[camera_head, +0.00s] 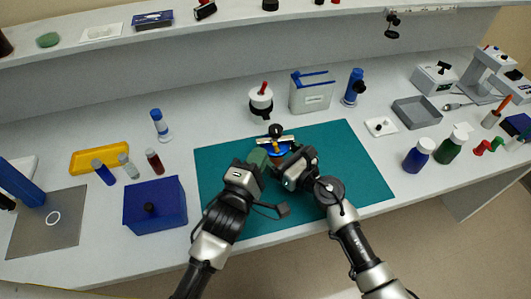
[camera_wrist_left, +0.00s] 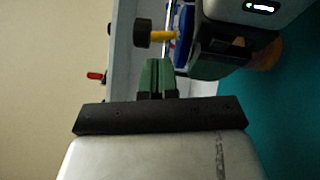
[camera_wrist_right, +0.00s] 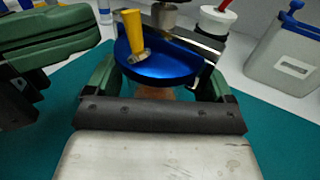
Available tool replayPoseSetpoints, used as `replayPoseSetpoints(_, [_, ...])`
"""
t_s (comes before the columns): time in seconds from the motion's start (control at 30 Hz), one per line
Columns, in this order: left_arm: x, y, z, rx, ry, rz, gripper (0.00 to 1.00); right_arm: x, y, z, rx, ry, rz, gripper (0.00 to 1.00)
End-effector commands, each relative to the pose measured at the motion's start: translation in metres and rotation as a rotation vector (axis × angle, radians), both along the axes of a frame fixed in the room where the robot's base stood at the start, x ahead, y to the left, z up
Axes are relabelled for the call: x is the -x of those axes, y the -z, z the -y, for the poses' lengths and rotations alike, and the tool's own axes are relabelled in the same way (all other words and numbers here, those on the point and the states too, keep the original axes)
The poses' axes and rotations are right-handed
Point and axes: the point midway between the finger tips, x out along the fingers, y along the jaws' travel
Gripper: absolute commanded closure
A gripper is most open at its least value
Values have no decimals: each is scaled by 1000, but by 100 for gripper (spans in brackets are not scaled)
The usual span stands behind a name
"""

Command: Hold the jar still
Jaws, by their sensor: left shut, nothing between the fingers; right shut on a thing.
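The jar shows in the right wrist view as a small amber body (camera_wrist_right: 155,93) under a wide blue top (camera_wrist_right: 165,66). A yellow peg (camera_wrist_right: 131,32) stands on the blue top, and a metal bar with a knob crosses behind it. In the head view the blue top (camera_head: 277,152) is over the teal mat. My right gripper (camera_wrist_right: 157,88) is shut on the jar, one green finger on each side. My left gripper (camera_wrist_left: 157,76) is shut and empty, just left of the jar in the head view (camera_head: 258,157). The arms hide most of the jar's body.
The teal mat (camera_head: 340,165) has free room to the right. Behind stand a white pot with a red knob (camera_head: 261,99) and a grey bin with a blue rim (camera_head: 312,94). A blue box (camera_head: 155,204) is at the left. Blue and green bottles (camera_head: 419,155) are at the right.

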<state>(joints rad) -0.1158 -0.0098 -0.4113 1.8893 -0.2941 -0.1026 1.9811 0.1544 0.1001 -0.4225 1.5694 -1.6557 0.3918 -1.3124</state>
Motion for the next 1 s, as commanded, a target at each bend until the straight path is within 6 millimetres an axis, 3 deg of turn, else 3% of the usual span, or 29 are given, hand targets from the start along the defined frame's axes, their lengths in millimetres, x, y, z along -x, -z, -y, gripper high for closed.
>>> replayPoseSetpoints(0.23, [-6,-4,16,0,0,1,100,0,1,0,1,0,-1,52])
replayPoseSetpoints(1.0, [-7,-6,16,-65,-3,-12,100,0,1,0,0,-1,-1,52])
